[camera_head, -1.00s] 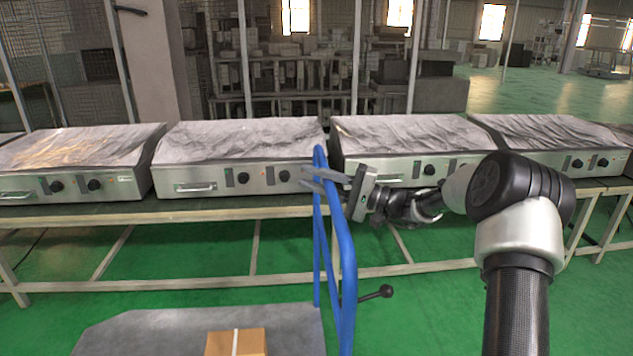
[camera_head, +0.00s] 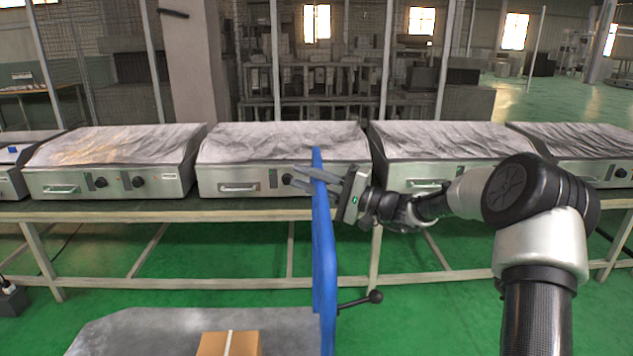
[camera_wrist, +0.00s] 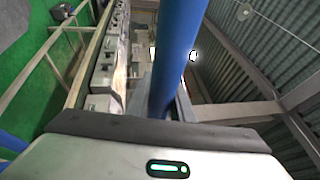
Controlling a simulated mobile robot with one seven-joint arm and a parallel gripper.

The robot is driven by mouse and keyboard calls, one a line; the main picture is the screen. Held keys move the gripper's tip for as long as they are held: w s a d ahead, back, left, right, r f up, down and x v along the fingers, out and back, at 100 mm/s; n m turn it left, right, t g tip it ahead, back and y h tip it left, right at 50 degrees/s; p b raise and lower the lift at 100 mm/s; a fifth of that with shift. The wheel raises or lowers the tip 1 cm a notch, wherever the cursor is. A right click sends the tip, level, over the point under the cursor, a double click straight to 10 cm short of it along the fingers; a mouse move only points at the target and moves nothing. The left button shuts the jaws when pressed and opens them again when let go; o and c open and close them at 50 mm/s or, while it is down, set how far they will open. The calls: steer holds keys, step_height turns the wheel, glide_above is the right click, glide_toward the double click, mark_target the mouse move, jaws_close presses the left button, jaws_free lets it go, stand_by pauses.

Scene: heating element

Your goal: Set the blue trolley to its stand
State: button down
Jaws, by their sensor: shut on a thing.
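The blue trolley has an upright blue handle frame (camera_head: 324,260), seen nearly edge-on in the head view, and a grey flat deck (camera_head: 150,335) at the lower left. My gripper (camera_head: 318,176) is shut on the upper part of the blue handle. In the wrist view the blue handle tube (camera_wrist: 174,60) rises from between the jaws. A cardboard box (camera_head: 228,344) sits on the deck. A black-knobbed lever (camera_head: 375,297) sticks out to the right of the handle. No stand for the trolley can be made out in these views.
A long workbench (camera_head: 150,213) runs across behind the trolley, with several silver heating units (camera_head: 285,180) in a row on it. Shelving (camera_head: 330,95) and mesh fencing are behind. A dark object (camera_head: 12,298) is on the green floor (camera_head: 110,262) at far left. Green floor is open around the deck.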

steer(key=a, duration=0.3)
steer(key=shift+a, duration=0.15)
steer(key=c, duration=1.6)
jaws_free()
steer(key=shift+o, duration=0.2)
steer(key=p+v, duration=0.1)
steer(key=v, duration=1.6)
steer(key=shift+d+p, duration=0.3)
steer(key=shift+p, duration=0.1)
steer(key=shift+s+f, duration=0.1)
steer(key=shift+f, duration=0.05)
